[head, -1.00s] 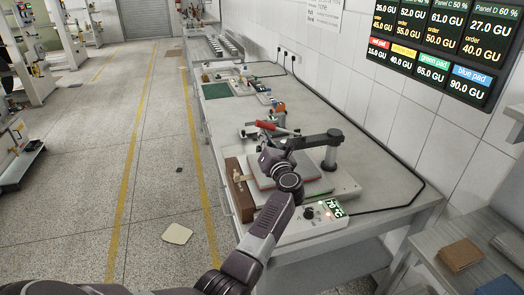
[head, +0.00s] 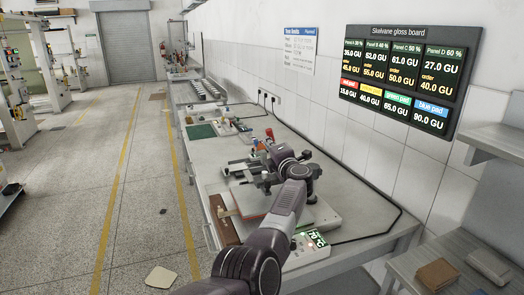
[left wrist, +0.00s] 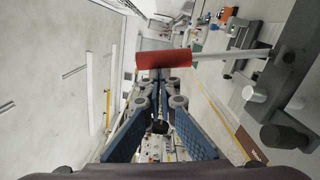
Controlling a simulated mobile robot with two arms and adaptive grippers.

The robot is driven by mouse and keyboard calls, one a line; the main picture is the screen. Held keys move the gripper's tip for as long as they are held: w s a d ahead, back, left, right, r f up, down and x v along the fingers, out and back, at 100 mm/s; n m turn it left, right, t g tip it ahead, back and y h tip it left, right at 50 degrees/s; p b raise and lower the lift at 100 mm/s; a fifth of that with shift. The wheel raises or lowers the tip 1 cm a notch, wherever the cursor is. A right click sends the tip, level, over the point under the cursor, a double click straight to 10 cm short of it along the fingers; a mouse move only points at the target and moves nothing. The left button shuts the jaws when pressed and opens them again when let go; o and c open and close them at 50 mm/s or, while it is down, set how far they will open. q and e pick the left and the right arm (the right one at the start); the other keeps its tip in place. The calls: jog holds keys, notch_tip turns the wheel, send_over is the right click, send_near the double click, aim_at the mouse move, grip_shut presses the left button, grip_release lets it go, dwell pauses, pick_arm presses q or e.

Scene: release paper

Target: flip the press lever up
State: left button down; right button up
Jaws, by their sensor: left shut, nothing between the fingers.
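The press lever has a red grip (head: 269,134) that stands up above the press in the head view. In the left wrist view the red grip (left wrist: 163,60) lies across the picture, on a pale rod (left wrist: 225,54) running right to the dark press head. My left gripper (head: 279,152) is just below the red grip. In the left wrist view its blue-padded fingers (left wrist: 160,82) are together and empty, with the tips close to the grip; I cannot tell whether they touch. My wrist hides much of the press arm. My right gripper is not in view.
A control box (head: 310,244) with a lit display stands at the front. Small tools and a green mat (head: 201,131) lie farther back. The wall is on the right.

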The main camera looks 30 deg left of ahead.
pick_arm(q)
jog(key=shift+w+d+r+m, duration=0.3)
jog(key=shift+w+d+m, duration=0.3)
jog(key=shift+w+m, duration=0.1)
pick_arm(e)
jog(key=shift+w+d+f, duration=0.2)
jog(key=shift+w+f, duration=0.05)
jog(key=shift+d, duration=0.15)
